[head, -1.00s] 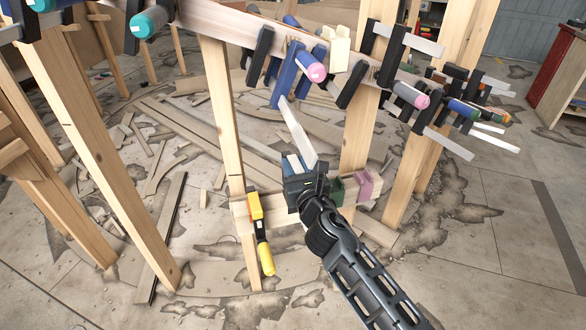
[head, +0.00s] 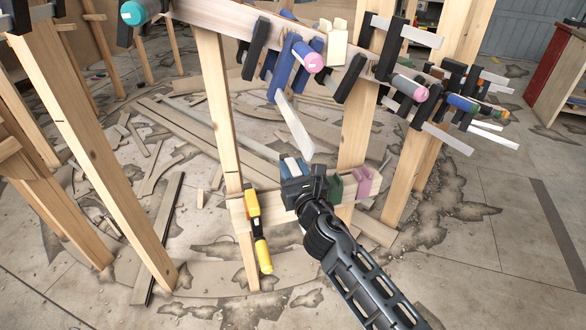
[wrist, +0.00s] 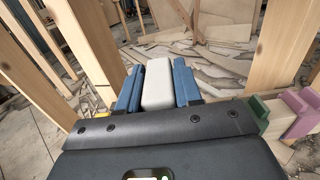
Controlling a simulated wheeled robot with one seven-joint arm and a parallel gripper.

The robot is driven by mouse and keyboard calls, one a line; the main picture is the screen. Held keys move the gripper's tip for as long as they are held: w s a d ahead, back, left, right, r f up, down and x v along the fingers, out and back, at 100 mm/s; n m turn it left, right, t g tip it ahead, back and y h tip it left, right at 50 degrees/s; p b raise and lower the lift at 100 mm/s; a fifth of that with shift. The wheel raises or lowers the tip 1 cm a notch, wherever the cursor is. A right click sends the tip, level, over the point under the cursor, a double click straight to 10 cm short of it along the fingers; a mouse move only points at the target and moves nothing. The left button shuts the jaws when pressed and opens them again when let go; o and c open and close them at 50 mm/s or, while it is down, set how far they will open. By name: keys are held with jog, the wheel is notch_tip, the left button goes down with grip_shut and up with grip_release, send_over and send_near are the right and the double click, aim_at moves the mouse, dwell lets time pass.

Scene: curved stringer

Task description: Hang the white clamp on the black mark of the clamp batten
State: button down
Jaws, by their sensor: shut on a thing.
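My gripper (head: 294,168) is in the middle of the head view, just in front of the low clamp batten (head: 281,205). In the wrist view its two blue fingers (wrist: 158,88) are shut on a pale block, the visible part of the white clamp (wrist: 157,82). The rest of the clamp is hidden. A yellow clamp (head: 257,228) hangs on the batten to the left. A green clamp (head: 335,188) and a pink-purple clamp (head: 364,182) sit to the right. I cannot make out the black mark; my gripper covers part of the batten.
A higher curved rail (head: 225,22) carries several clamps. A blue clamp (head: 286,65) there has a long pale bar (head: 294,125) reaching down close above my gripper. Wooden posts (head: 217,110) stand on both sides. Wood offcuts (head: 150,150) litter the floor behind.

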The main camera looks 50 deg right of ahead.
dwell(0.4)
jog(key=shift+f+b, duration=1.55)
jog(key=shift+f, duration=0.15)
jog(key=shift+f, duration=0.1)
jog(key=shift+f+b, duration=1.4)
jog(key=shift+f, duration=0.15)
jog(key=shift+f+b, duration=0.4)
jog(key=c, duration=1)
grip_release()
jog(key=o, duration=0.3)
